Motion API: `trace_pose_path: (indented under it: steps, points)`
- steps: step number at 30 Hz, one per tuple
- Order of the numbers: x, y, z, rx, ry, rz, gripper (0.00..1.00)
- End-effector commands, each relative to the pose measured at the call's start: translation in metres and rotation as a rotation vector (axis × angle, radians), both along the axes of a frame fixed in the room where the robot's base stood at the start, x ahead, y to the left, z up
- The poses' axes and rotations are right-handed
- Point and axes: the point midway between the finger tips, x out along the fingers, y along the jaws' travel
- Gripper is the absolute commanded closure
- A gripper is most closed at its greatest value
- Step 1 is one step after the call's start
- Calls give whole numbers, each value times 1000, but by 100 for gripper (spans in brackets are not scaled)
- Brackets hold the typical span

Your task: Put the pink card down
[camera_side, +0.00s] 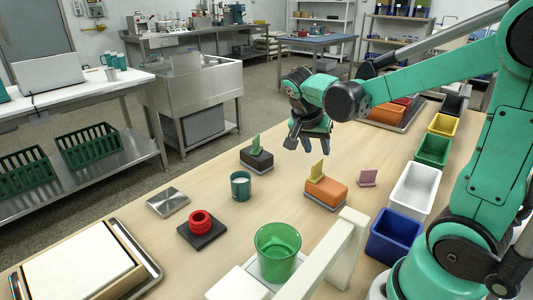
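The pink card (368,177) is on the wooden table, just right of the orange block (326,192). It looks upright or slightly tilted, and its lower edge is at the table top. My gripper (312,147) hangs above the table, up and to the left of the pink card and clear of it. Its fingers point down and look spread apart, with nothing seen between them.
A yellow card (317,171) stands on the orange block. A green card (256,144) stands on a black block (257,160). A teal cup (241,186), red rings (201,222) and a green beaker (278,248) stand nearby. Bins, including a white one (414,191), line the right.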

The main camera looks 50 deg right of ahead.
Motion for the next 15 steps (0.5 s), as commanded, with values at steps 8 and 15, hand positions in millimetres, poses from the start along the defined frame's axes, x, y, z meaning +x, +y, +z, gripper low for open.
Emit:
trace_pose_path:
  steps: [8,15]
  points:
    - [-9,103,10,91,-111,939,61]
    - [-16,143,11,22,-204,1318,61]
